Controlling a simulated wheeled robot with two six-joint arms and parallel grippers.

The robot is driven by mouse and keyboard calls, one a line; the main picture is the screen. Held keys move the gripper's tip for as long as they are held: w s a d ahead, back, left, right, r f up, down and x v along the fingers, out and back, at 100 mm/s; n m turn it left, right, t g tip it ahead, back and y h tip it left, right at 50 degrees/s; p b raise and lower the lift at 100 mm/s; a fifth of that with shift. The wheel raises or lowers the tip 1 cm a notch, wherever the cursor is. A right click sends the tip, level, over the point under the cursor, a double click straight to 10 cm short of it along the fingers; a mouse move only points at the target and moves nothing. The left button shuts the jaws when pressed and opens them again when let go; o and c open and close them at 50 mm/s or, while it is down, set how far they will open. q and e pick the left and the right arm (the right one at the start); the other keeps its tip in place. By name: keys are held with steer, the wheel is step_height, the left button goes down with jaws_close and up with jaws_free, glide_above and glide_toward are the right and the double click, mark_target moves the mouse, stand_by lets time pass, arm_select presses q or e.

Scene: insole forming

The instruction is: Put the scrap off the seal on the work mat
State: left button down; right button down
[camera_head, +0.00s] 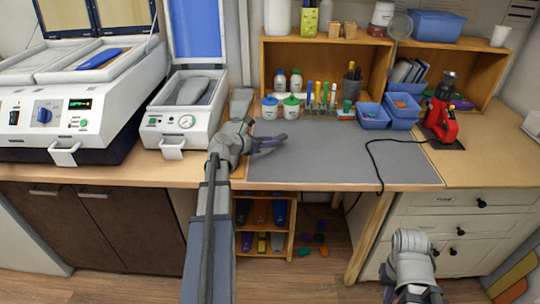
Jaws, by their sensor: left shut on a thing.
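The grey work mat (340,150) lies on the middle of the bench. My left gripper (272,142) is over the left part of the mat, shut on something. The held thing is too small and too covered by the fingers to make out. I cannot tell whether it touches the mat. The small white press (160,124) stands to the left with its lid up and a grey form (193,91) in it. No scrap shows on its rim, though detail there is small. My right gripper (417,294) is low at the bottom right, away from the bench; its fingers are not clear.
Pots with blue and green lids (291,108) and a tool rack stand behind the mat. Blue bins (373,116) and a red tool (441,118) are at the back right. A black cable (375,165) crosses the mat's right part. The mat's middle is clear.

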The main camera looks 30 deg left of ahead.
mark_target(270, 154)
arm_select(q)
steer(key=shift+f+b, duration=1.8)
steer(key=shift+b, duration=0.05)
steer(key=shift+f, duration=0.15)
steer(key=c, duration=0.6)
jaws_free()
steer(key=shift+s+r, duration=0.1)
steer(key=shift+r, duration=0.25)
steer(key=p+v, duration=0.4)
steer(key=v, duration=0.6)
steer(key=shift+s, duration=0.3)
steer(key=shift+s+a+r+p, duration=0.1)
steer(key=shift+s+a+p, duration=0.1)
steer(key=shift+s+p, duration=0.3)
